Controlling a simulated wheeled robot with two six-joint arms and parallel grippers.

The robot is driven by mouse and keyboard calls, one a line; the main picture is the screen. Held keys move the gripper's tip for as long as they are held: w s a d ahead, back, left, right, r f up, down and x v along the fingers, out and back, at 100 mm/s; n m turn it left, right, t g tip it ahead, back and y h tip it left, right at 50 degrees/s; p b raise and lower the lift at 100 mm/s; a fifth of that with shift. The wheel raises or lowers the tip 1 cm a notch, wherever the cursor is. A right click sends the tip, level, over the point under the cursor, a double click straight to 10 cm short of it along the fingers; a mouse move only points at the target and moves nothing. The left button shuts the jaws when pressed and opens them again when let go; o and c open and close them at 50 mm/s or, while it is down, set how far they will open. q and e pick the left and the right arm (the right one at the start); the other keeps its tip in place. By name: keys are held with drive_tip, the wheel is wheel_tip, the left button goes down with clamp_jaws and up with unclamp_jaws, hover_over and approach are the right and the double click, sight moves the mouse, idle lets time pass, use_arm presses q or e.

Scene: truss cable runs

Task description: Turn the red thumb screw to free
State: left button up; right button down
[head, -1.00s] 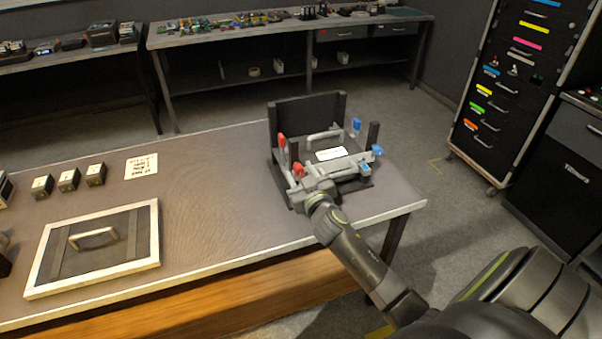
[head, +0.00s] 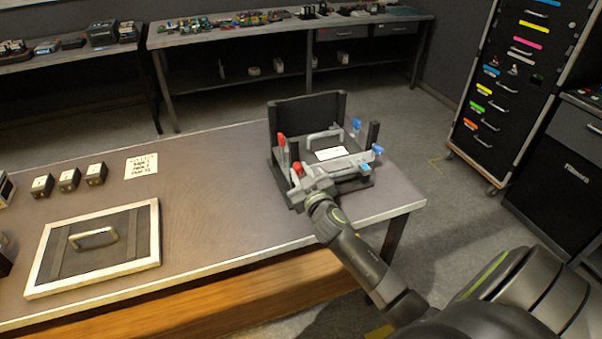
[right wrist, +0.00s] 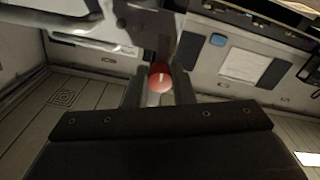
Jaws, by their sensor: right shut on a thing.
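The black and grey fixture (head: 335,110) stands at the right end of the table, with red and blue parts on its sides. My right gripper (head: 305,180) is at its near left corner. In the right wrist view the red thumb screw (right wrist: 160,78) shows as a round red head between the two dark fingers of my right gripper (right wrist: 159,90), which is shut on it. In the head view a red part (head: 298,168) shows just beyond the gripper, partly hidden by it. How far the screw is turned cannot be told. My left gripper is not in view.
A framed panel with a handle (head: 150,255) lies on the table (head: 220,190) at the left front. Several small black blocks (head: 68,180) and a printed card (head: 141,166) lie behind it. The table between panel and fixture is clear.

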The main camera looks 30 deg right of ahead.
drive_tip(key=n, duration=0.4)
drive_tip(key=n+p, duration=0.1)
drive_tip(key=n, duration=0.3)
drive_tip(key=shift+d, duration=0.1)
drive_tip(key=n+p, duration=0.1)
drive_tip(key=n, duration=0.3)
drive_tip(key=n+p, duration=0.1)
drive_tip(key=n, duration=0.3)
drive_tip(key=shift+n, duration=0.3)
idle(0.3)
drive_tip(key=c, duration=1.2)
unclamp_jaws()
drive_tip(key=shift+r, duration=0.1)
drive_tip(key=shift+c, duration=0.2)
drive_tip(key=b+v, duration=0.1)
drive_tip(key=v, duration=1.6)
drive_tip(key=shift+s, duration=0.2)
